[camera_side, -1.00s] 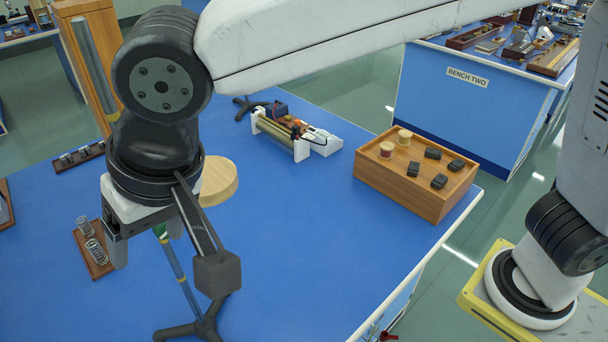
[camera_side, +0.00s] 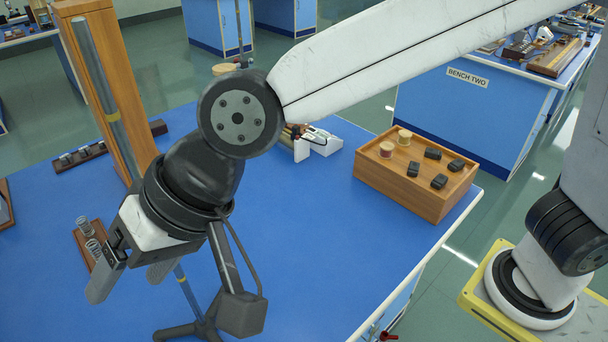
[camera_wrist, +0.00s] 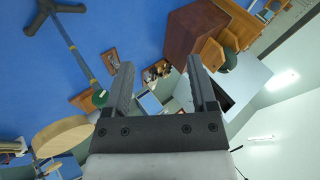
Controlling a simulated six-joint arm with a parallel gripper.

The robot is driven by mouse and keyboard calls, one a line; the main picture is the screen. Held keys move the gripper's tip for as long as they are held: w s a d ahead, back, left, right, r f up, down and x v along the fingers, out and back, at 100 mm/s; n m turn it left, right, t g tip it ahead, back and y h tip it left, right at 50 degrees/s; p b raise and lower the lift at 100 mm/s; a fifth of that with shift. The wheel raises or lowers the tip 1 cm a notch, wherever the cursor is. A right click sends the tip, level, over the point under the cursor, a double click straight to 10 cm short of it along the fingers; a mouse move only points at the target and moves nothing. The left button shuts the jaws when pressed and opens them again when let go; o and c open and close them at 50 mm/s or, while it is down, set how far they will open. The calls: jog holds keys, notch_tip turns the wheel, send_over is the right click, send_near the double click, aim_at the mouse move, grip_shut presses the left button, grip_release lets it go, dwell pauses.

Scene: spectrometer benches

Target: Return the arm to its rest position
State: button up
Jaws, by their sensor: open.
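My gripper (camera_side: 132,279) hangs tilted at the end of my arm in the side view, above the left front part of the blue bench (camera_side: 300,215). Its two fingers are apart with nothing between them. In the wrist view my gripper (camera_wrist: 163,82) also shows open and empty, pointing away over the bench edge towards the room. A stand with a dark tripod foot (camera_side: 195,332) and a thin rod is close behind and below my gripper; I cannot tell the exact gap.
A wooden box (camera_side: 418,182) with spools and dark blocks sits at the bench's right. Springs on a wooden base (camera_side: 88,240) stand left of my gripper. A tall wooden post (camera_side: 115,85) rises at the back left. The bench middle is clear.

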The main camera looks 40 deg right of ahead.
dwell(0.4)
jog(key=w+d+f+h, duration=0.1)
jog(key=w+d+f, duration=0.2)
jog(key=d, duration=0.4)
jog(key=w+d+f+t+h, duration=0.1)
jog(key=w+d+f+h, duration=0.15)
jog(key=d, duration=0.45)
jog(key=w+d+f+h, duration=0.1)
jog(key=w+d+f, duration=0.25)
jog(key=d, duration=0.25)
jog(key=s+d+f+h, duration=0.1)
jog(key=s+d+f, duration=0.1)
jog(key=d, duration=0.5)
jog(key=s+d+f+m+g+h, duration=0.1)
jog(key=s+d+f, duration=0.2)
jog(key=d, duration=0.5)
jog(key=s+d+f+h, duration=0.1)
jog(key=s+d+f, duration=0.2)
jog(key=d, duration=0.4)
jog(key=shift+s+d+f+g, duration=0.15)
jog(key=shift+d+f+g, duration=0.15)
jog(key=shift+f, duration=0.55)
